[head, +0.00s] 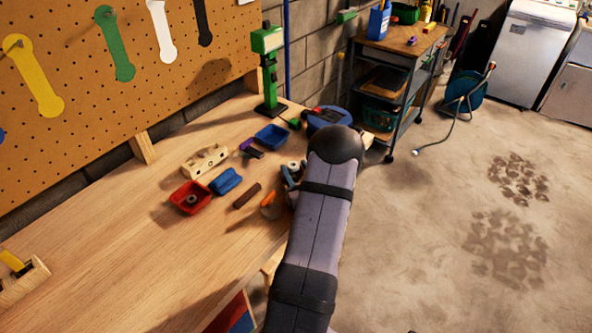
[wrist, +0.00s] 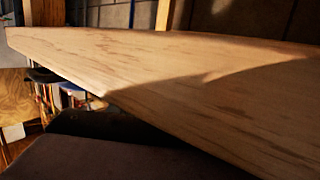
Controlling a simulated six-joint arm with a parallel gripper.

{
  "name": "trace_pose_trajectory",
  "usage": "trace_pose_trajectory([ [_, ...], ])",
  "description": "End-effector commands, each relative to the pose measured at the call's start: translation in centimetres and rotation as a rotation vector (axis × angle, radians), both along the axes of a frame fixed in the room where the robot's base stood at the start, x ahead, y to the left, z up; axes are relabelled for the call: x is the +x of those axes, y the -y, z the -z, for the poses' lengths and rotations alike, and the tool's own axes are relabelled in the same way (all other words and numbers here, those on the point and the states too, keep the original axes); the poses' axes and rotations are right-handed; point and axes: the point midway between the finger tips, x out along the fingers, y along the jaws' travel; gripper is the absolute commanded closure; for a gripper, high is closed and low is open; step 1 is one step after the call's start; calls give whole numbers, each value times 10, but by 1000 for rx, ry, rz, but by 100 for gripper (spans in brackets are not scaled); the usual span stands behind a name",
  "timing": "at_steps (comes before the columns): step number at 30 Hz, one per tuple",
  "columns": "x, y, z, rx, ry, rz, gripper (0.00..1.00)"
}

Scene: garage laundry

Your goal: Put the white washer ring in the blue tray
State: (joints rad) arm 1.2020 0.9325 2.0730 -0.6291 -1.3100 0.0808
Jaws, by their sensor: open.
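A small white ring (head: 293,165), which looks like the washer ring, is at the workbench's right side, close beside my arm and partly hidden. The blue tray (head: 271,135) sits farther back on the bench and looks empty. My gripper (head: 290,183) is mostly hidden behind my own arm near the bench's front edge, just in front of the white ring. It is open, and I see nothing held.
A red tray (head: 179,203) holds a dark ring. Near it are a blue object (head: 226,181), a wooden block with holes (head: 204,161), a brown bar (head: 247,196) and an orange-handled item (head: 268,200). A green stand (head: 268,75) rises behind the blue tray.

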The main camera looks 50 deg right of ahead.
Motion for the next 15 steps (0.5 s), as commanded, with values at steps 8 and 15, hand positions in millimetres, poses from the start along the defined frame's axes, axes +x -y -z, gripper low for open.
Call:
trace_pose_trajectory([
  [8, -8, -4, -1, 1, 0, 2, 56],
  [15, -36, -20, -1, -1, 1, 3, 56],
])
